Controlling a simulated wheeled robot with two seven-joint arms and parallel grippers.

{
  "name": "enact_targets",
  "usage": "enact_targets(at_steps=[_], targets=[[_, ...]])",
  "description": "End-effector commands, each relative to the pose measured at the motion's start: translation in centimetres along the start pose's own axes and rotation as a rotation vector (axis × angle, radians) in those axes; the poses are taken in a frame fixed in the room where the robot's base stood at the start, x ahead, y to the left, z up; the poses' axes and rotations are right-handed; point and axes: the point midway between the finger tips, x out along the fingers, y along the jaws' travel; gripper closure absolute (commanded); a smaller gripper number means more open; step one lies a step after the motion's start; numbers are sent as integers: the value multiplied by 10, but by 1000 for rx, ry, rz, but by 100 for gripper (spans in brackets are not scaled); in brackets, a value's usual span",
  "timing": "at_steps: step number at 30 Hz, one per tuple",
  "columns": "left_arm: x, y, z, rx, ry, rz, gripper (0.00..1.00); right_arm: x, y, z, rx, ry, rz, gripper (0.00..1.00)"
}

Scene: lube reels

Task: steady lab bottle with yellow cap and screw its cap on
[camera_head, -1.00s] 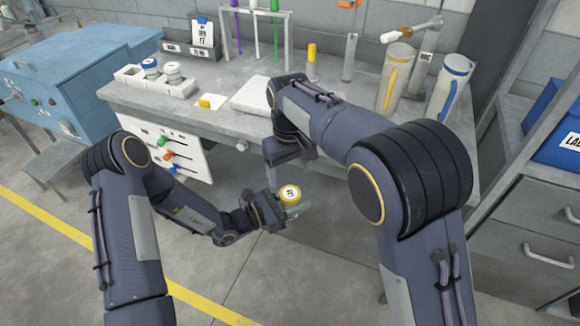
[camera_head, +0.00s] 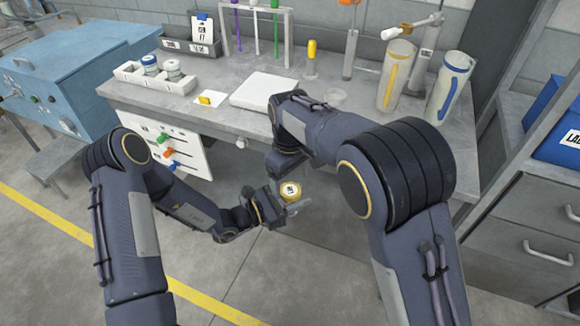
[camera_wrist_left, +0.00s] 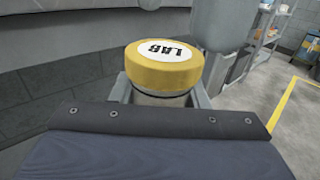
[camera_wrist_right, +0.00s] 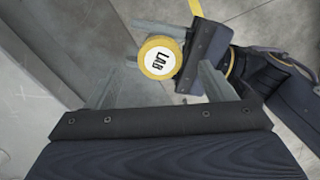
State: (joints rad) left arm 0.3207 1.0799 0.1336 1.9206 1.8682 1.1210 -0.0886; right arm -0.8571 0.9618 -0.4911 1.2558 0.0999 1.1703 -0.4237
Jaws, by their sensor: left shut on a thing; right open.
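The lab bottle's round yellow cap (camera_head: 290,190), with a white "LAB" label on top, is in front of the bench in the head view. My left gripper (camera_head: 272,209) is shut on the bottle (camera_wrist_left: 163,98) below the cap and holds it upright in the air. The cap also shows in the left wrist view (camera_wrist_left: 163,66), sitting on the bottle; I cannot tell how tight it is. My right gripper (camera_wrist_right: 163,78) is open, with the cap (camera_wrist_right: 160,57) between its fingers in the right wrist view, apparently beyond the tips and untouched. Most of the bottle is hidden.
The grey bench (camera_head: 215,106) stands behind, carrying a white bottle rack (camera_head: 155,78), a white slab (camera_head: 264,92) and two tall cylinders (camera_head: 397,75). A blue cabinet (camera_head: 75,85) is at the left and grey drawers (camera_head: 530,225) at the right. The floor below the bottle is clear.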

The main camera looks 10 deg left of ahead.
Motion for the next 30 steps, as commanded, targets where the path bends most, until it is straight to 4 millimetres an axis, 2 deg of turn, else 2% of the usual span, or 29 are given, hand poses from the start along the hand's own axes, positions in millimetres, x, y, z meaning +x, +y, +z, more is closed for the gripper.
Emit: enact_targets(at_steps=[3,7,18,28,30], targets=[[0,0,0,0,-1,0,100,18,0,0,1,-3,-1,24],[0,0,0,0,-1,0,100,29,0,0,0,-1,0,24],[0,0,0,0,-1,0,100,34,0,0,1,1,0,24],[0,0,0,0,-1,0,100,34,0,0,1,1,0,66],[0,0,0,0,-1,0,100,34,0,0,2,1,0,69]])
